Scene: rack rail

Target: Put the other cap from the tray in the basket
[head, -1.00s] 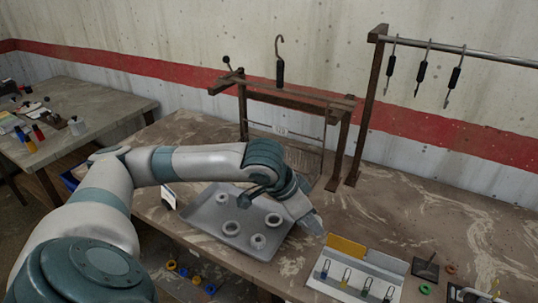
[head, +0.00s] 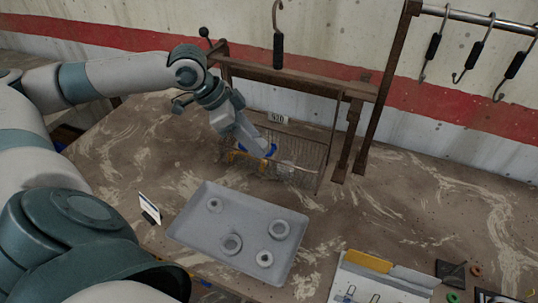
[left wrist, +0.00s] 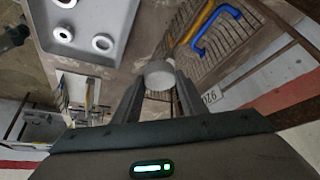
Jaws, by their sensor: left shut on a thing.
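My left gripper (head: 258,143) is over the wire basket (head: 312,152) at the back of the table. In the left wrist view its fingers (left wrist: 158,92) are shut on a pale grey round cap (left wrist: 160,74), with the basket's wire grid (left wrist: 222,42) beyond it. I cannot tell how high the cap is above the basket floor. The gripper hides the cap in the head view. The grey tray (head: 190,238) stands in front of the basket and holds several pale ring-shaped parts (head: 278,229). My right gripper is not in view.
A blue handle-shaped thing (left wrist: 215,32) and a yellow bar (left wrist: 196,22) are in the basket. A wooden frame (head: 352,130) stands behind it, with hooks (head: 474,47) on a rail at right. A small card (head: 149,208) stands left of the tray.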

